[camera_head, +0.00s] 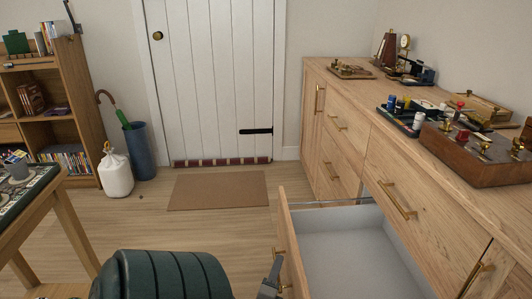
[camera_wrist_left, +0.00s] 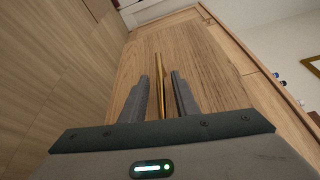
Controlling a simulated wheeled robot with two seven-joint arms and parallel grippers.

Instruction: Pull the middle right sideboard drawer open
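The wooden sideboard (camera_head: 345,110) runs along the right wall. Its middle right drawer (camera_head: 350,250) stands pulled well out below a closed upper drawer (camera_head: 410,185), and its pale inside looks empty. My left gripper (camera_head: 270,285) is at the outer side of the drawer front (camera_head: 290,235), partly cut off by the frame's lower edge. In the left wrist view, the fingers of my left gripper (camera_wrist_left: 162,90) stand apart on either side of the brass drawer handle (camera_wrist_left: 158,62), with a narrow gap showing beside it. My right gripper is out of view.
A brown mat (camera_head: 218,190) lies before the white door (camera_head: 210,80). A white bag (camera_head: 116,173) and a blue umbrella bin (camera_head: 140,150) stand by the bookshelf (camera_head: 85,100). A table (camera_head: 65,215) is at the left. The floor between is clear.

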